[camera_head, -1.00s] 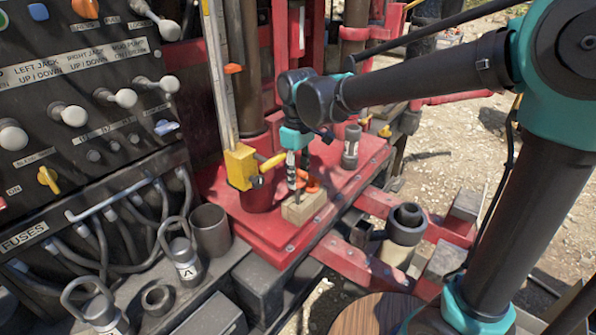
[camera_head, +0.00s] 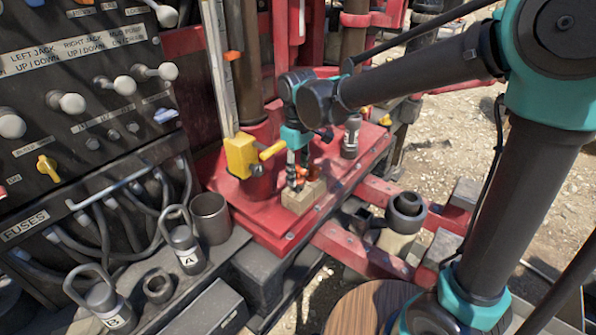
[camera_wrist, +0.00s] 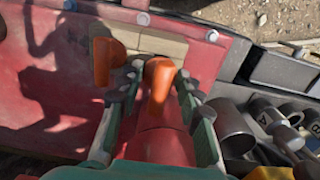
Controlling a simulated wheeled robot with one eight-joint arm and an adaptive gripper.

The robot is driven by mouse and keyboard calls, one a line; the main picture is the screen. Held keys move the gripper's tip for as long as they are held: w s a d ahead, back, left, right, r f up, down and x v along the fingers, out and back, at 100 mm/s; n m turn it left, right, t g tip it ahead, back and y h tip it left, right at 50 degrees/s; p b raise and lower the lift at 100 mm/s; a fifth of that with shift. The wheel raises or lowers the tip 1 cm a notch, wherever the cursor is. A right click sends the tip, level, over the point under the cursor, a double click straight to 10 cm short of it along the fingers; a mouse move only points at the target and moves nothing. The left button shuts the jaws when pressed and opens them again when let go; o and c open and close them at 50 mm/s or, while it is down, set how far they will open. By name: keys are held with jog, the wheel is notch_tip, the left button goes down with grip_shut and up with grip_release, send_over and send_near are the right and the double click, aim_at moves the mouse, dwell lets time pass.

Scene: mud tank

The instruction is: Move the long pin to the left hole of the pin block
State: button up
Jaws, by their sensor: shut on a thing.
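The pin block (camera_head: 298,203) is a pale wooden block on the red deck. It also shows at the top of the wrist view (camera_wrist: 160,42). My gripper (camera_head: 295,183) points down at the block. In the wrist view, my gripper (camera_wrist: 158,88) is shut on a pin with an orange handle (camera_wrist: 158,75), which I take as the long pin. A second orange-handled pin (camera_wrist: 106,62) stands just left of the fingers, at the block. The held pin's lower end and the holes are hidden, so I cannot tell how deep it sits.
A yellow clamp with a handle (camera_head: 241,157) stands close to the left of my gripper. A grey cylinder (camera_head: 350,137) stands at the right on the red deck (camera_head: 262,228). A metal cup (camera_head: 210,218) and lettered weights (camera_head: 187,250) stand at the front left.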

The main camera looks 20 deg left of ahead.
jog(key=shift+f, duration=0.55)
dwell(0.6)
jog(key=o, duration=1.3)
jog(key=shift+o, duration=0.2)
notch_tip(320, 180, up, 12)
jog(key=shift+r, duration=0.1)
